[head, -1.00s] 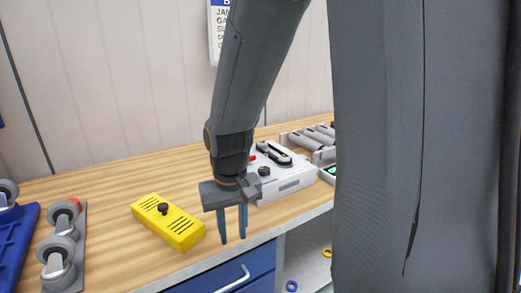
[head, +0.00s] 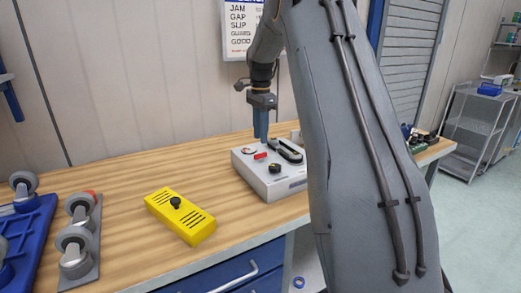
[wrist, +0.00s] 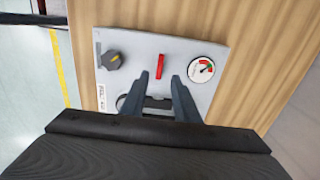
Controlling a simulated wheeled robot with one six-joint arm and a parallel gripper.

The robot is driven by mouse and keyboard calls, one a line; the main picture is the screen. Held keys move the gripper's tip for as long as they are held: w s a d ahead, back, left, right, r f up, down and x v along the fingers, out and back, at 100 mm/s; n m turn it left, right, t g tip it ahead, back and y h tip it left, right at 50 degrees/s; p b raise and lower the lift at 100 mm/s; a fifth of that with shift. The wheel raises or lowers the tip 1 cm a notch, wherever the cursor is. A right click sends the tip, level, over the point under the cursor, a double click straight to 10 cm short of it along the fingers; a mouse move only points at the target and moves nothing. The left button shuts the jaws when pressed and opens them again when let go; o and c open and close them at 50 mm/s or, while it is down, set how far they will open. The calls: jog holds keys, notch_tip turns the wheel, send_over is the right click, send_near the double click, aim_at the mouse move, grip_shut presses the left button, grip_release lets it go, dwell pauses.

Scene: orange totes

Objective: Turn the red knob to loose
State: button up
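The red knob (head: 260,156) is a small red bar on top of a light grey box (head: 246,179) on the bench. In the wrist view the red knob (wrist: 162,67) lies between and just beyond my fingertips, its long side roughly in line with the fingers. My gripper (head: 261,136) points down over the back of the box, with its tips apparently above the panel. In the wrist view the two fingers of my gripper (wrist: 160,77) are apart with nothing held between them. Whether a finger touches the knob cannot be told.
The box also carries a black knob (head: 275,168), a round gauge (wrist: 204,65) and a black oval part (head: 287,151). A yellow box (head: 181,216) with a black knob stands to the left on the bench. Casters and a blue tray (head: 28,232) are farther left.

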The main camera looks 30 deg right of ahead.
aim_at(261, 157)
notch_tip(261, 157, down, 7)
jog(key=shift+r+p, duration=0.15)
jog(key=shift+p, duration=0.65)
grip_shut()
